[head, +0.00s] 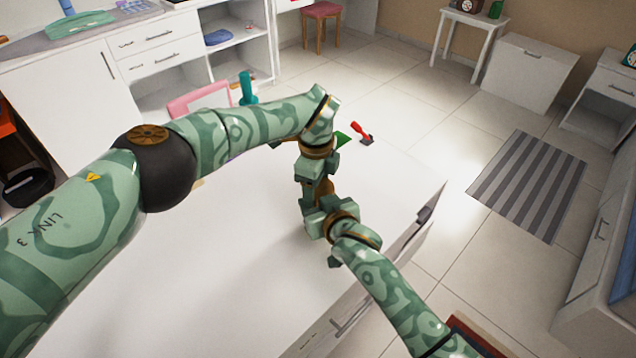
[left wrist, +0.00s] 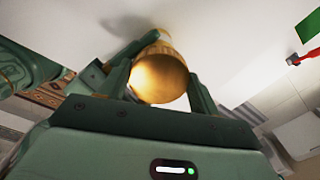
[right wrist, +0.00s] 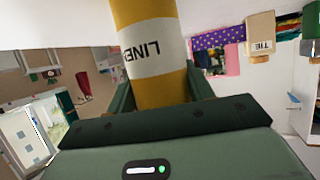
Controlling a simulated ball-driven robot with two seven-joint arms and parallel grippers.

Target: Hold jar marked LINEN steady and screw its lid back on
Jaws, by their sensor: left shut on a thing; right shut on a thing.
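The yellow jar with a white label reading LINEN (right wrist: 152,58) is between the fingers of my right gripper (right wrist: 150,90) in the right wrist view. My left gripper (left wrist: 160,85) is shut on a round golden piece, the lid (left wrist: 158,75), in the left wrist view. In the head view my left gripper (head: 317,172) is just above my right gripper (head: 328,215), with a little of the golden jar (head: 325,188) showing between them. The grippers hide the joint between lid and jar, so I cannot tell how the lid sits.
A white surface (head: 240,240) lies under the arms. A red-handled object (head: 361,131) and a green piece (head: 342,138) are beyond the grippers. A teal item (head: 247,88) and a pink-framed item (head: 200,100) stand farther back. A box marked TIE (right wrist: 261,38) shows in the right wrist view.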

